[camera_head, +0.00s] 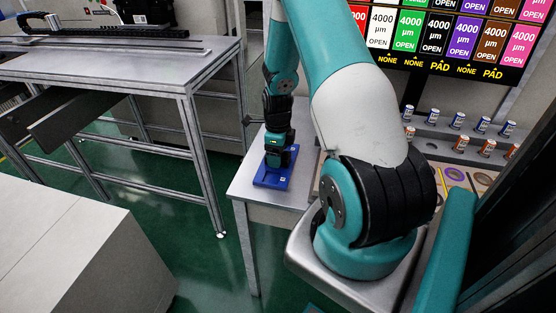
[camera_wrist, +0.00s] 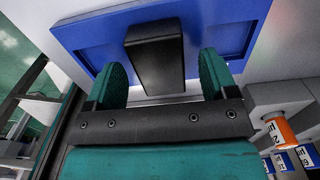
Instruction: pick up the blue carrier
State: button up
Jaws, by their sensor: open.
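The blue carrier (camera_head: 268,181) lies flat on the light grey table at the end of my arm. In the wrist view the blue carrier (camera_wrist: 235,25) fills the top of the picture, with a black upright block (camera_wrist: 155,55) at its middle. My gripper (camera_wrist: 165,80) is open, with one teal finger on each side of the black block. A gap shows between the block and each finger. In the head view my gripper (camera_head: 280,158) is right above the carrier and hides part of it.
The grey table (camera_head: 243,190) has a near left edge close to the carrier. A metal-framed bench (camera_head: 190,75) stands at the left across a green floor.

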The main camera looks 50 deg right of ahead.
jog(key=shift+f, duration=0.7)
jog(key=c, duration=1.3)
